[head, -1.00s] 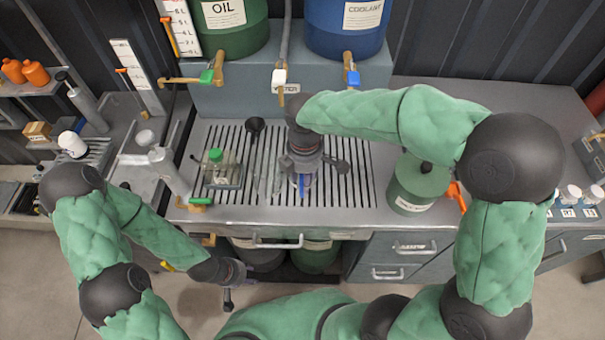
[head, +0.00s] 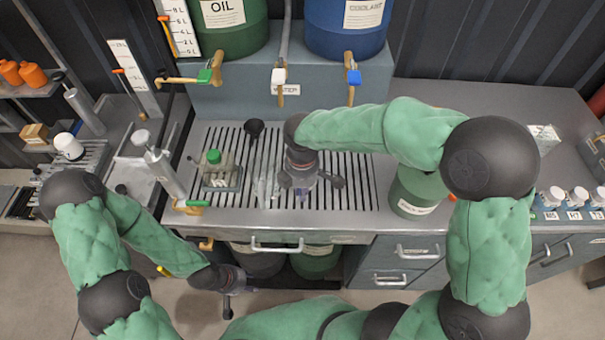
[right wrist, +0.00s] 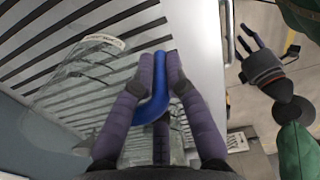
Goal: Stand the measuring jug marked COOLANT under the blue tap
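A clear jug with a blue handle stands on the slatted grate, mostly hidden by my right gripper (head: 301,178) in the head view. In the right wrist view, the purple fingers of my right gripper (right wrist: 160,62) close in on both sides of the blue handle (right wrist: 156,106) and touch it. A second clear jug (head: 266,184) stands just left; the wrist view shows clear walls and a white label (right wrist: 103,39) too small to read. The blue tap (head: 353,79) is on the coolant drum (head: 348,28), behind and right. My left gripper (head: 232,300) is open and empty before the bench.
White (head: 278,78) and green (head: 206,76) taps sit left of the blue one. The grate under the blue tap is free.

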